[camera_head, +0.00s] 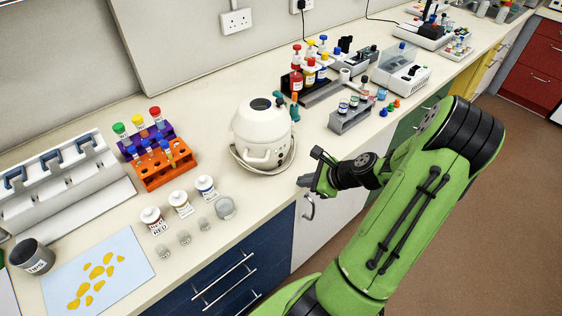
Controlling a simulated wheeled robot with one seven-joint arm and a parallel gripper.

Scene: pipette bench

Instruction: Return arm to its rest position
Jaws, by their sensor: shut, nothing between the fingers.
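My gripper (312,184) is at the end of my green arm, near the front edge of the bench, just right of and below the white centrifuge (261,133). It is shut with nothing held. My arm is bent, reaching in from the lower right over the floor and in front of the cabinets. The fingertips are small and partly hidden by the gripper's dark body.
The bench (320,160) carries an orange tube rack (166,170), labelled bottles (181,204), a blue mat (125,272) with yellow pieces, a black cup (32,258) and a grey vial rack (352,116). Brown floor (510,200) is clear at right.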

